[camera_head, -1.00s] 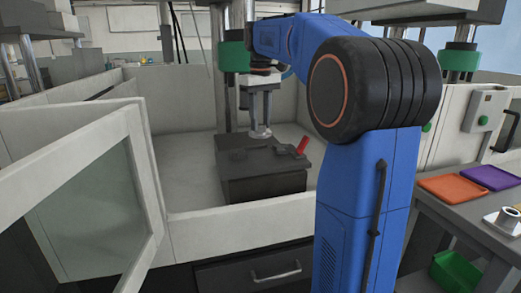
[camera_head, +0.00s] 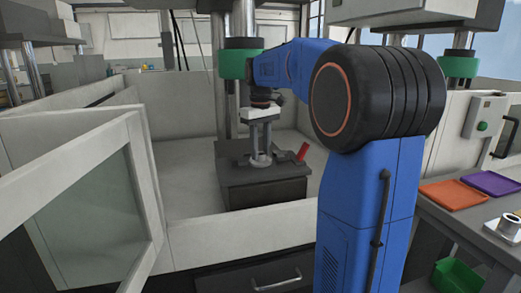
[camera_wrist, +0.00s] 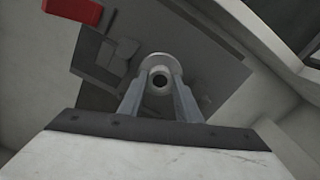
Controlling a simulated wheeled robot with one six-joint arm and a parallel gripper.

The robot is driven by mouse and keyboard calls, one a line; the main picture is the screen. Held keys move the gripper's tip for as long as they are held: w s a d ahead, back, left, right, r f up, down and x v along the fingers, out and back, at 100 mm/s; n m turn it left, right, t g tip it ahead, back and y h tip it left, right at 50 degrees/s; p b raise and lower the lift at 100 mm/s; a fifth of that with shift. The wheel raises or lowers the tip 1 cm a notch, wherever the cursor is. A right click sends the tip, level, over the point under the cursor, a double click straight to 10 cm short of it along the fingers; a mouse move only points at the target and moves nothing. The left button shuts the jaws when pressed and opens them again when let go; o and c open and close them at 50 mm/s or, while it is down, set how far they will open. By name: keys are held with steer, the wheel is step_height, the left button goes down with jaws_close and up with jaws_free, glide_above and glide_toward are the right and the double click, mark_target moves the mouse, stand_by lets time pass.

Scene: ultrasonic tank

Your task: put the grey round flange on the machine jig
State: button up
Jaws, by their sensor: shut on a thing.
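The grey round flange (camera_wrist: 157,62) is between my fingertips in the wrist view, its round hole facing the camera. My gripper (camera_wrist: 161,82) is shut on it. In the head view my gripper (camera_head: 260,146) points straight down into the machine, with the flange (camera_head: 260,161) at its tips. The machine jig (camera_head: 262,190) is a dark block with a fixture and a red lever (camera_head: 303,151) on top. The flange is over or at the jig's top; I cannot tell whether they touch. The jig (camera_wrist: 97,71) lies behind the flange in the wrist view.
Pale enclosure walls surround the jig, with an open windowed door (camera_head: 90,210) at left. A green-collared machine column (camera_head: 240,60) stands behind my gripper. Orange (camera_head: 453,194) and purple (camera_head: 490,182) trays and another flange-like part (camera_head: 508,226) are on the right bench.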

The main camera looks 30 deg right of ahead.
mark_target(261, 155)
steer(key=shift+f, duration=0.1)
steer(key=o, duration=1.2)
step_height(261, 155, up, 12)
steer(key=s+a+f+t, duration=0.1)
steer(key=s+a+f, duration=0.35)
steer(key=s, duration=0.25)
steer(key=s+a+f+t, duration=0.1)
steer(key=s+a+f, duration=0.35)
steer(key=s, duration=0.25)
steer(key=s+a+f+t, duration=0.1)
steer(key=s+a+f, duration=0.1)
steer(key=s+f, duration=0.3)
steer(key=s+a+f+t, duration=0.1)
steer(key=s+a+f, duration=0.1)
steer(key=s+f, duration=0.3)
steer(key=s+a+f+m, duration=0.1)
steer(key=s+a+f, duration=0.1)
steer(key=s+f, duration=0.4)
steer(key=shift+s+a+f+t, duration=0.1)
steer(key=shift+a+f+t, duration=0.1)
steer(key=shift+f, duration=0.35)
steer(key=shift+a+f+t, duration=0.2)
steer(key=shift+f, duration=0.35)
